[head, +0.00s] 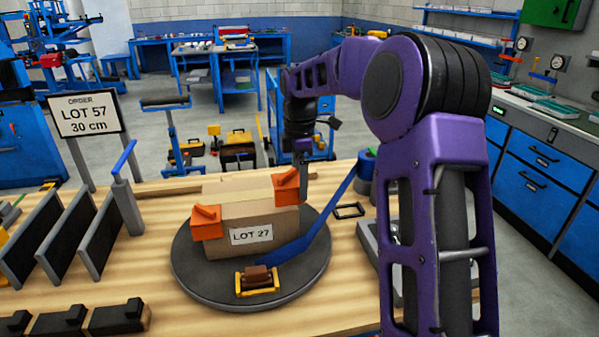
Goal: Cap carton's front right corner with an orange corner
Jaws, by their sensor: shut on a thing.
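The tan carton (275,221), with a "LOT 27" label on its front, stands on a dark round turntable (195,276). One orange corner (207,224) sits on the carton's front left top corner. A second orange corner (286,187) is at the carton's front right top corner. I cannot tell if it rests fully on the carton or is slightly above it. My gripper (303,172) comes down from above on that corner's right side and is shut on it. The fingertips are small and partly hidden by the orange corner.
A yellow clamp (257,291) with a brown block sits at the turntable's front. Dark upright panels (82,235) stand left. A grey tray (372,247) lies right, partly behind my arm.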

